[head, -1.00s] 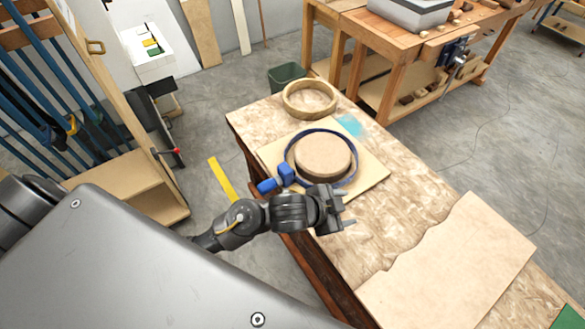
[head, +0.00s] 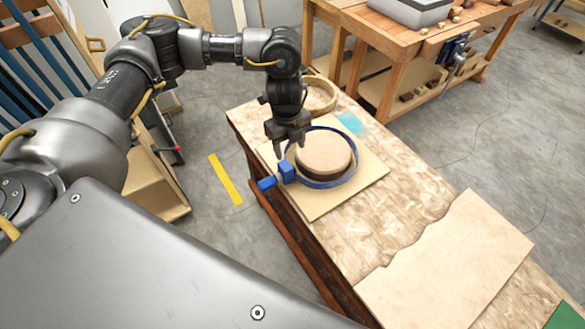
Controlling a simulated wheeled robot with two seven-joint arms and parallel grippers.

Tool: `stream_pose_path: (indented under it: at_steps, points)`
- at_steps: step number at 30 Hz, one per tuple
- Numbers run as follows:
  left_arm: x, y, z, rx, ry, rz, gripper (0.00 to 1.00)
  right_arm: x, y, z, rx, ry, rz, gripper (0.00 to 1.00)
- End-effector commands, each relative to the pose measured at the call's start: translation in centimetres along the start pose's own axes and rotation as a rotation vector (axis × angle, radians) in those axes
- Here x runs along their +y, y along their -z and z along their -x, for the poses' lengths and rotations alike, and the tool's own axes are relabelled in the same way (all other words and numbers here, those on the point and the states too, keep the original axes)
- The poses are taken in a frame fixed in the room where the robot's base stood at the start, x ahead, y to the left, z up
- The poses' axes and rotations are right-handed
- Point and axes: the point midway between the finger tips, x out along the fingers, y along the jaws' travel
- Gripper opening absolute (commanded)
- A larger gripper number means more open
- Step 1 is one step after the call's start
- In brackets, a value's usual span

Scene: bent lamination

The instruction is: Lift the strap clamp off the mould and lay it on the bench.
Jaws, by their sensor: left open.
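The strap clamp (head: 339,183) is a dark blue band with a bright blue buckle (head: 286,172) and handle at its left side. It lies around the round tan mould (head: 324,152), which stands on a square board (head: 366,181) on the bench (head: 408,197). My left gripper (head: 288,150) is open and points down at the back left of the band, just behind the buckle. It hides part of the band there; whether it touches the band I cannot tell. My right gripper is not in view.
A wooden ring (head: 322,95) sits on the bench behind the board, partly hidden by my left arm. A large wavy-edged sheet (head: 447,265) covers the bench's near right. Bare bench lies between board and sheet. A second workbench (head: 400,50) stands behind.

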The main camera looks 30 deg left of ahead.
Motion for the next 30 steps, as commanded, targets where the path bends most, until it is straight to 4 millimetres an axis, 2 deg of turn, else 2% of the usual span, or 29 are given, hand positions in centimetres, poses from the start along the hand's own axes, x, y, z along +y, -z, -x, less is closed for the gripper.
stream_pose_path:
  at_steps: [3,8,18,26,30]
  points:
    - [0.6,-1.5,1.0,-0.027,-0.029,0.024,0.56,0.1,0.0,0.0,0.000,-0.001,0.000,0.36]
    - [0.8,-1.8,0.9,-0.031,-0.039,0.030,0.56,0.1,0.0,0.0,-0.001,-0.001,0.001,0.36]
    - [0.9,-1.9,-3.6,-0.030,-0.037,0.030,0.56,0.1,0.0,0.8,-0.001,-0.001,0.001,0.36]
    - [0.9,-1.9,-4.6,-0.030,-0.036,0.027,0.56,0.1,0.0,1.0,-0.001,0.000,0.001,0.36]
    - [1.0,-2.0,-5.8,-0.031,-0.040,0.029,0.56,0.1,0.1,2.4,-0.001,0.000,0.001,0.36]
